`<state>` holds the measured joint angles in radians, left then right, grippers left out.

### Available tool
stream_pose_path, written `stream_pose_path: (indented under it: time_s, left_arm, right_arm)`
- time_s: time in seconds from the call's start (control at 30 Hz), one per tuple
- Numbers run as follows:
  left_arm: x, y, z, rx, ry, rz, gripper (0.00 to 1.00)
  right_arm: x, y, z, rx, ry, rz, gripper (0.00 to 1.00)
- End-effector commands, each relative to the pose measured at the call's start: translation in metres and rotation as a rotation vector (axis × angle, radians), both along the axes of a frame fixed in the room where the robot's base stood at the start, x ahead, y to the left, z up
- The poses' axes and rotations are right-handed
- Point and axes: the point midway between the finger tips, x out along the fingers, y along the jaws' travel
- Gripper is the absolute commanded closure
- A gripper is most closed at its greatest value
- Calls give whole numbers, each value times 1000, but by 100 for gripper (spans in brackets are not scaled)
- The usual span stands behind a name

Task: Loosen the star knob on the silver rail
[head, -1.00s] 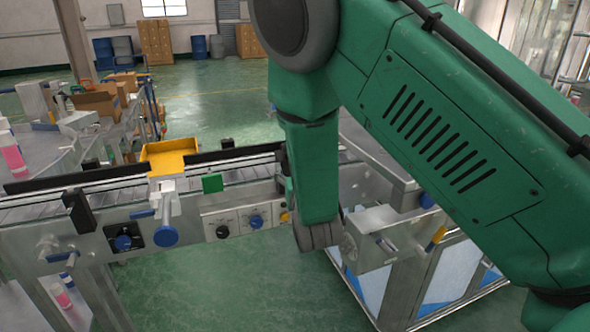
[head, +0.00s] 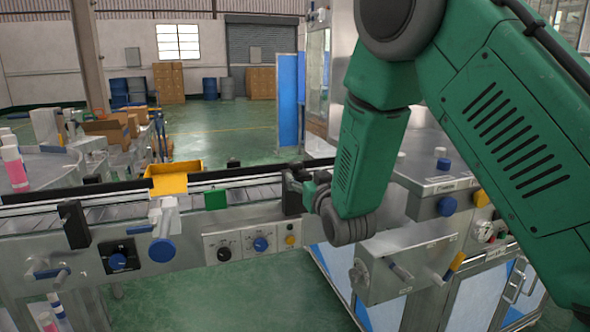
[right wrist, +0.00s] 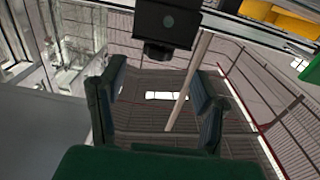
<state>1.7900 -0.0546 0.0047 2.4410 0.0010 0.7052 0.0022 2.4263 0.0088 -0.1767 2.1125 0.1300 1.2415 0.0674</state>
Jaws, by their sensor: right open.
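My right gripper (head: 306,188) is at the right part of the conveyor, just above its near side rail. It points left and is partly hidden by my forearm. In the right wrist view its two dark fingers (right wrist: 157,98) stand apart with nothing between them. The silver rail (head: 250,182) runs along the conveyor. Blue round knobs, one large (head: 162,250), sit on its front side. I cannot make out which knob is the star knob. My left gripper is out of view.
A yellow tray (head: 172,178) and a green block (head: 215,200) are at the conveyor. A black block (head: 75,224) stands on its near edge at left. A metal machine box (head: 405,262) stands right of my gripper.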

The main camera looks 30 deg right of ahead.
Motion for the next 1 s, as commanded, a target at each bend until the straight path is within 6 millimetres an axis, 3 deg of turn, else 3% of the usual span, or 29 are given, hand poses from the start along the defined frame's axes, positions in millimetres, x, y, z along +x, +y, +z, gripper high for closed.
stream_pose_path:
  time_s: [0.2, 0.4, 0.8, 0.83, 0.97, 1.0]
  left_arm:
    - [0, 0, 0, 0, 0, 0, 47]
    - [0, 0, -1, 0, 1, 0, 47]
    - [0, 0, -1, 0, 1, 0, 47]
    - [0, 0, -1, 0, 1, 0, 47]
    - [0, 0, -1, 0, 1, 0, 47]
    - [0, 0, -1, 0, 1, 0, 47]
  right_arm:
    - [44, -12, -1, -1, -2, -1, 44]
    - [69, -19, 0, 0, -2, -1, 44]
    - [77, -21, 0, 0, 0, -1, 44]
    - [77, -21, 0, 1, 0, -1, 47]
    - [77, -21, 0, 1, 0, -1, 93]
    - [77, -21, 0, 1, 0, -1, 97]
